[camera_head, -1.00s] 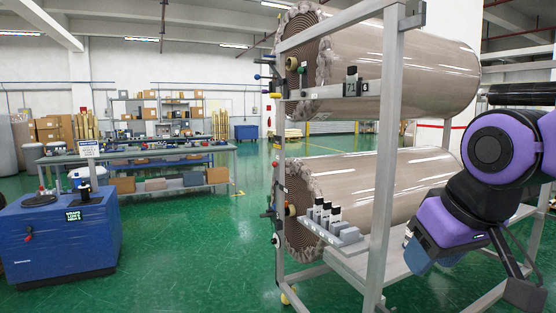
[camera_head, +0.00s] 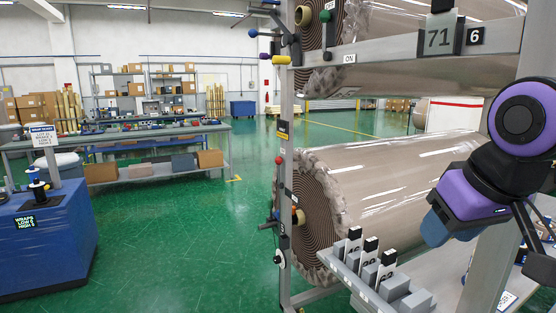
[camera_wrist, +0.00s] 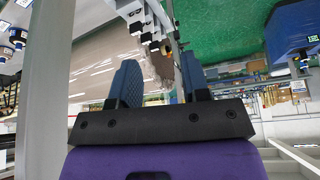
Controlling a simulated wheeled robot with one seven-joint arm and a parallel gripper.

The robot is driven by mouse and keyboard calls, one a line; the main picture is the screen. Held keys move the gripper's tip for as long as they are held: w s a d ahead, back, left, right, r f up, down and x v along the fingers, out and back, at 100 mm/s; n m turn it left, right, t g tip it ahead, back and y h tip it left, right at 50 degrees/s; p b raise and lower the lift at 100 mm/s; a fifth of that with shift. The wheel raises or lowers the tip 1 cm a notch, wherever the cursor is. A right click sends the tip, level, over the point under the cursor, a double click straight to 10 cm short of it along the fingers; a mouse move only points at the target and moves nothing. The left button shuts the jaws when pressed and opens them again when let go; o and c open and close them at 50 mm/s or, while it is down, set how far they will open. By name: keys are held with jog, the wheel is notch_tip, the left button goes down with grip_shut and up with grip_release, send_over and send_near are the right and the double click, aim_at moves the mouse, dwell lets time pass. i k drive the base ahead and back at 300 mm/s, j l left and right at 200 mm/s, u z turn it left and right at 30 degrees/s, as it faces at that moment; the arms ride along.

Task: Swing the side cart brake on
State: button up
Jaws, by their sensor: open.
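A grey metal cart (camera_head: 286,235) bears two wrapped rolls, the lower one (camera_head: 385,190) showing its spiral end. Small levers and knobs sit on its left post: a blue knob (camera_head: 252,33), a yellow handle (camera_head: 281,59), a red knob (camera_head: 278,160) and a white-and-black knob (camera_head: 278,260). I cannot tell which is the side brake or how it is set. My gripper (camera_head: 437,230) is at the right, in front of the lower roll and apart from the levers. In the wrist view its blue fingers (camera_wrist: 160,85) are apart with nothing between them.
A rail with tags reading 71 (camera_head: 439,41) and 6 crosses the cart. A grey block with numbered tags (camera_head: 375,275) stands low in front. A blue cabinet (camera_head: 45,235) is at left, a workbench (camera_head: 160,135) behind. Green floor between cabinet and cart is clear.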

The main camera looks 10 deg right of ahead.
aim_at(278, 160)
jog(key=j, duration=0.75)
jog(key=i+j, duration=0.15)
jog(key=j, duration=0.2)
jog(key=i+j, duration=0.2)
jog(key=j, duration=0.15)
jog(key=i+j+z, duration=0.1)
jog(key=j, duration=0.25)
jog(key=i+j, duration=0.1)
jog(key=i, duration=1.1)
jog(key=l+z, duration=0.05)
